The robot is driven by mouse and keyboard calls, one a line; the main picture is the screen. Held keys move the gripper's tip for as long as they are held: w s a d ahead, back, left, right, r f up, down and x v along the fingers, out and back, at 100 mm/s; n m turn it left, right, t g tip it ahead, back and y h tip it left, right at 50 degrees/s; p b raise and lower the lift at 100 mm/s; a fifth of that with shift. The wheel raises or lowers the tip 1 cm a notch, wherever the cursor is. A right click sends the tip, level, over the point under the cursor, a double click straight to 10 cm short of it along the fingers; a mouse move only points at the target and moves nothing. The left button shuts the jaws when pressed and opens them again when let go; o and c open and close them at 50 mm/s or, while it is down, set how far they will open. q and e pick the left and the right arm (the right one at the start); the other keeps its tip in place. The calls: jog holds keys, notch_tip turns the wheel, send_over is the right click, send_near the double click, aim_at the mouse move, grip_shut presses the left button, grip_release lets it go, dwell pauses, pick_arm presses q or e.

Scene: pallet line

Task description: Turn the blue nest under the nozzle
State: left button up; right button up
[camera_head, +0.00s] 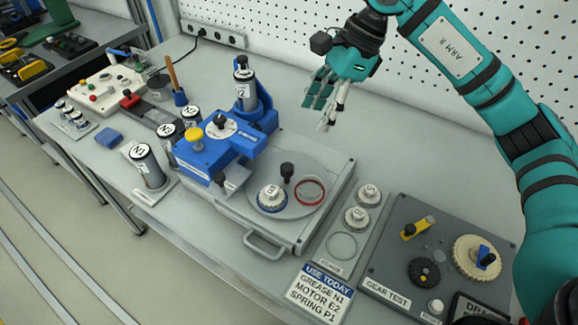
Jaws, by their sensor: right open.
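The blue nest (272,209) is a blue ring on the front left of a round grey turntable (282,219), with a white ribbed part (271,194) seated in it. A red nest (324,189) at the right of the turntable looks empty. A black knob (287,170) stands upright on the turntable. The blue dispenser (205,152) overhangs its left side, with a grey metal nozzle block (233,179) left of the blue nest. My right gripper (325,109) is open and empty behind the turntable, apart from it. My left gripper is not in view.
The turntable's base has a front handle (267,246). Labelled canisters (148,167) stand left of the dispenser. White ribbed parts (357,217) lie in a tray at right, beside the gear test plate (388,259). A sign (320,292) stands in front. Bare tabletop lies behind the turntable.

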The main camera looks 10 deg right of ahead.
aim_at(288, 166)
jog(key=p+x, duration=0.2)
jog(key=x, duration=1.3)
jog(key=shift+a+f+p, duration=0.1)
jog(key=shift+p, duration=0.3)
grip_shut()
